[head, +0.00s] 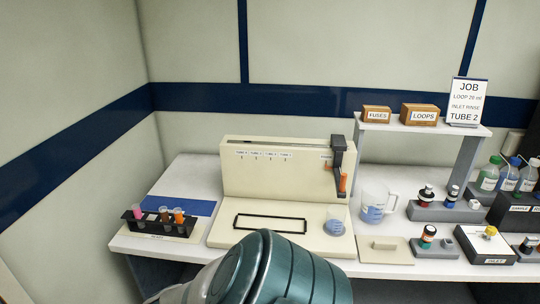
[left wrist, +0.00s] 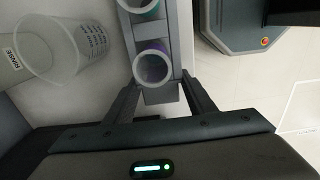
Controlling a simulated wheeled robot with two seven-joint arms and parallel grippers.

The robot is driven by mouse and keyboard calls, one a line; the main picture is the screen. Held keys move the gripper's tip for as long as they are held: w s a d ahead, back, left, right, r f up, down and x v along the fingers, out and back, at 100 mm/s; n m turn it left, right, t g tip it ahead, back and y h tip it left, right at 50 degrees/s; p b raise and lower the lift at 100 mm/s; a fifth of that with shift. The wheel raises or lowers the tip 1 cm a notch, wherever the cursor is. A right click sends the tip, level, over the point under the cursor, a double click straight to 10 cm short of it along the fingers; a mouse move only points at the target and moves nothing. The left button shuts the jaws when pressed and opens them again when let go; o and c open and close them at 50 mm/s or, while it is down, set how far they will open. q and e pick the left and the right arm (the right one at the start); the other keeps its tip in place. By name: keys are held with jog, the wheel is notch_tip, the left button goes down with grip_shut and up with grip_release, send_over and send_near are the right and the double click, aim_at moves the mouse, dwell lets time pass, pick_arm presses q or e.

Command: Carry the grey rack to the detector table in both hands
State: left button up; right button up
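The grey rack (left wrist: 172,60) shows in the left wrist view, its near end between the fingers of my left gripper (left wrist: 160,88). The fingertips lie against its two sides. Two round tubes show in its openings, one with a teal rim (left wrist: 140,5) and one with a purple and teal inside (left wrist: 152,66). The rack's far end is cut off by the frame. The head view shows the detector table (head: 190,178) with a cream instrument (head: 257,182) on it. An empty black rectangular frame (head: 270,223) lies on the instrument's base. My right gripper is in neither view.
A black rack (head: 160,228) with several tubes stands at the table's left front, near a blue mat (head: 184,206). Beakers (head: 372,206) and bottle holders (head: 442,211) crowd the right. A clear cup (left wrist: 70,45) is left of the grey rack in the wrist view.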

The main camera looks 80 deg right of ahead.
pick_arm(q)
jog(key=o, duration=0.5)
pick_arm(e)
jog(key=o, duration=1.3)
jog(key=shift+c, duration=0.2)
